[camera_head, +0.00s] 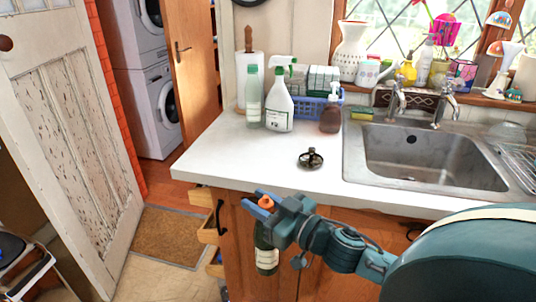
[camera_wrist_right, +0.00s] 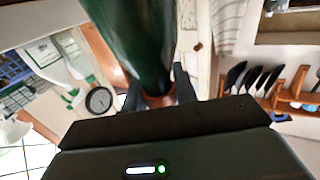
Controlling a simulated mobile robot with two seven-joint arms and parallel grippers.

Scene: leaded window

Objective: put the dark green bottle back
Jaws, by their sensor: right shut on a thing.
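The dark green bottle (camera_head: 266,250) hangs upright in front of the wooden cupboard, below the counter's front edge. It has an orange top and a pale label. My right gripper (camera_head: 262,201) is shut on its neck, just under the orange top. In the right wrist view, the bottle's dark green body (camera_wrist_right: 140,40) fills the upper middle, and the fingers (camera_wrist_right: 158,98) sit on both sides of its orange-brown neck. My left gripper is not in view.
The white counter (camera_head: 225,165) holds a pale green bottle (camera_head: 253,97), a spray bottle (camera_head: 279,108), a blue basket (camera_head: 312,106), a brown soap dispenser (camera_head: 331,110) and a small dark object (camera_head: 310,159). The sink (camera_head: 411,139) is right. Drawers (camera_head: 208,230) stick out at the cupboard's left.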

